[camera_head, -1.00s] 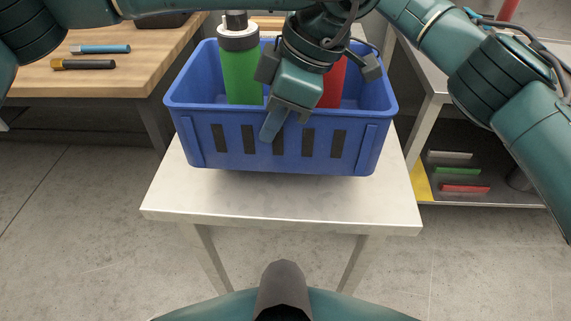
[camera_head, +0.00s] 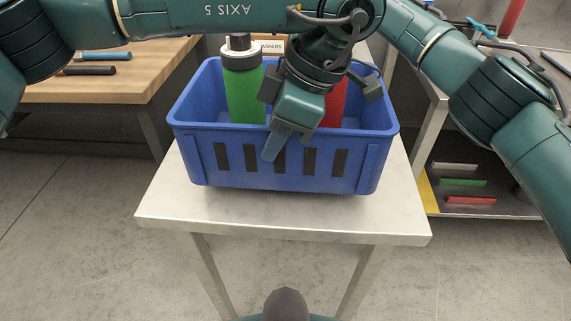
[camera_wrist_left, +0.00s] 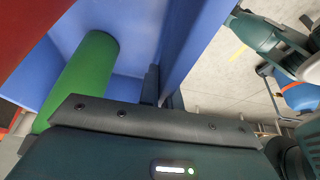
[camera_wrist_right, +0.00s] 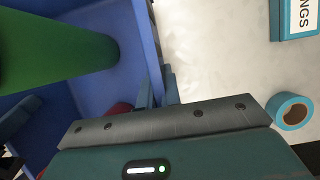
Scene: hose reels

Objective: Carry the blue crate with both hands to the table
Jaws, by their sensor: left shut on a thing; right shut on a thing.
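The blue crate (camera_head: 200,160) hangs over or stands on a small white table (camera_head: 285,222); I cannot tell whether its base touches. It looks level. A green bottle (camera_head: 244,95) and a red object (camera_head: 334,106) are inside. My left gripper (camera_head: 280,135) is shut on the near wall, one finger outside it. The left wrist view also shows the green bottle (camera_wrist_left: 85,75) beside that wall. My right gripper (camera_wrist_right: 155,95) is shut on another crate wall, apparently the far one; the head view hides its fingers behind the left arm.
A wooden bench (camera_head: 125,88) with a blue tool (camera_head: 105,56) and a black tool (camera_head: 90,71) is at left. A shelf unit (camera_head: 480,210) is at right. The right wrist view shows a tape roll (camera_wrist_right: 291,111) and a teal box (camera_wrist_right: 297,22) beyond the crate wall.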

